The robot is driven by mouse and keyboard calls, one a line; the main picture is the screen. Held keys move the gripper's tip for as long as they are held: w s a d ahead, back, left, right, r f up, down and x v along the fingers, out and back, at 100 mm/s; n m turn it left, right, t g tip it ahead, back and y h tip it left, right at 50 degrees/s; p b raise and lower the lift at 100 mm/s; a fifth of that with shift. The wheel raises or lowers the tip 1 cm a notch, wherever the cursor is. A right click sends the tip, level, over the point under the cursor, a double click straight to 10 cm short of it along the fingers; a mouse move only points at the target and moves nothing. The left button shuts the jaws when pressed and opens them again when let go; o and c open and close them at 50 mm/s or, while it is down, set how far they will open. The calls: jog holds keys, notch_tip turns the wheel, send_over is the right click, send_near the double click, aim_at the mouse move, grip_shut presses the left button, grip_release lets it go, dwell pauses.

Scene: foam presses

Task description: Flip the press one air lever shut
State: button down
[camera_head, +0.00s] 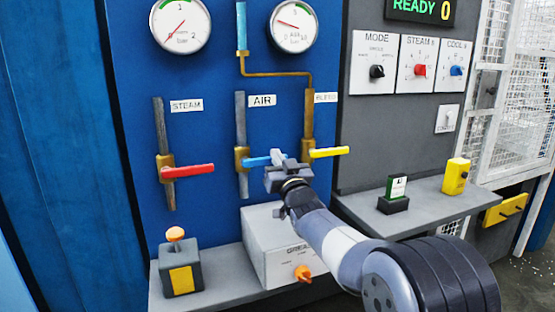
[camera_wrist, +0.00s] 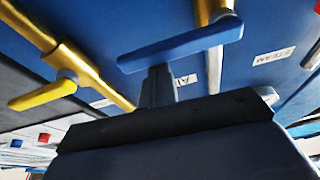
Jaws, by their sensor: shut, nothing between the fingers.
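The blue air lever (camera_head: 257,161) sits on a brass valve on the vertical pipe under the AIR label (camera_head: 262,101). It points sideways to the right from its pipe, and its right end is partly hidden by my gripper. My gripper (camera_head: 279,158) is shut and empty at the lever's free end. In the wrist view, which is upside down, the blue lever (camera_wrist: 180,48) crosses the top, and my shut fingertips (camera_wrist: 158,76) overlap its edge near the free half. I cannot tell whether they touch it.
A red steam lever (camera_head: 190,171) is to the left and a yellow bleed lever (camera_head: 328,153) close to the right, both sideways. Two gauges (camera_head: 181,25) hang above. A grey box (camera_head: 262,222) stands on the shelf below. A dark panel with knobs (camera_head: 418,70) is at right.

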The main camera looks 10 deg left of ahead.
jog(key=shift+f, duration=0.1)
notch_tip(320, 180, up, 5)
jog(key=p, duration=0.2)
jog(key=b+v, duration=0.2)
jog(key=v, duration=0.8)
jog(key=shift+f+b, duration=0.35)
jog(key=shift+f, duration=0.1)
jog(key=shift+w+d, duration=0.1)
jog(key=w+a+r+n+g+y+p, duration=0.2)
jog(key=a+n+p, duration=0.3)
jog(key=n+p, duration=0.3)
jog(key=w+a+r+n+g+y+p, duration=0.2)
jog(key=a+r+n+g+p, duration=0.1)
jog(key=n+p, duration=0.6)
jog(key=shift+w+a+r+n+g, duration=0.2)
jog(key=shift+w+a+n+g, duration=0.25)
jog(key=shift+a, duration=0.65)
